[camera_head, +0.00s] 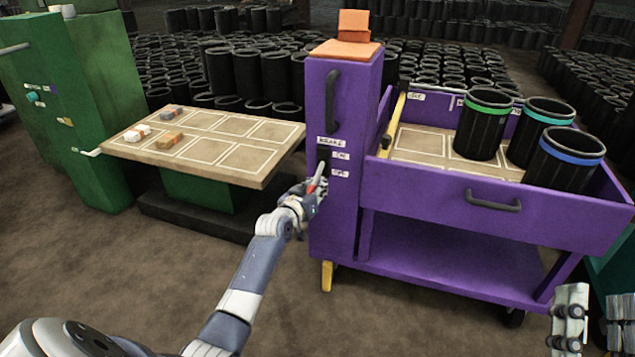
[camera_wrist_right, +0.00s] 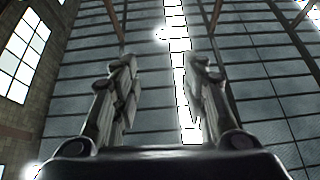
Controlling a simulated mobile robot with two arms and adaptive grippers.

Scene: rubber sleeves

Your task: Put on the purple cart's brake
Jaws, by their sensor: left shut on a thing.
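The purple cart (camera_head: 470,205) stands right of centre in the head view. Its tall column (camera_head: 345,105) carries a brake panel with small white labels (camera_head: 330,142) on its front face; the lower labels are too small to read surely. The fingers partly hide the lever's lower end. My right gripper (camera_head: 586,325) is low at the right edge of the head view. In the right wrist view its fingers (camera_wrist_right: 157,100) are apart with nothing between them.
Black sleeves with green, teal and blue bands (camera_head: 483,125) stand in the cart's tray. A table (camera_head: 240,128) with small blocks adjoins a green machine (camera_head: 75,90) at left. Many black sleeves fill the background. The front floor is clear.

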